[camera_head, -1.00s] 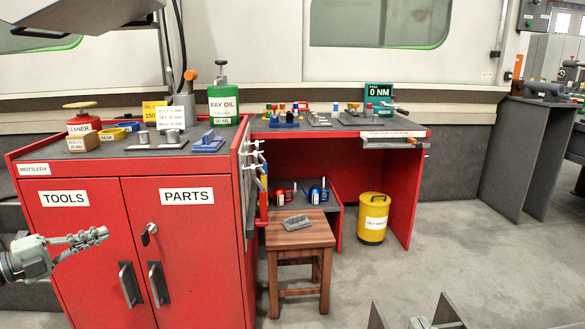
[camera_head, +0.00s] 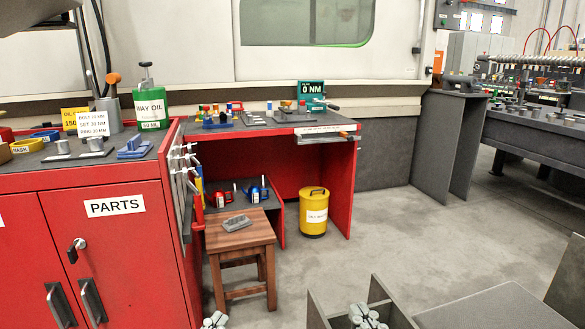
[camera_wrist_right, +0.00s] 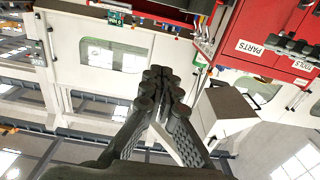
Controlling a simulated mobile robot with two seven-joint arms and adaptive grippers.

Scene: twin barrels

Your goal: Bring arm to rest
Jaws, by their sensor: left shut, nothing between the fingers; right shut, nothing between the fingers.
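My left gripper (camera_head: 215,320) shows only as grey fingertips at the bottom edge of the head view, in front of the wooden stool. My right gripper (camera_head: 366,316) is also at the bottom edge, to the right, between grey upright panels. In the right wrist view, the right gripper's fingers (camera_wrist_right: 158,82) come together at their tips, shut with nothing between them. The left gripper (camera_wrist_right: 292,46) shows at the right of that view in front of the red cabinet, its fingers together and empty. Most of both arms is outside the head view.
A red cabinet (camera_head: 125,262) stands at left, a wooden stool (camera_head: 238,244) and a yellow bin (camera_head: 313,218) beside the red bench (camera_head: 345,180). Grey panels (camera_head: 389,305) and a flat grey top (camera_head: 482,309) stand close at lower right. The floor between is clear.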

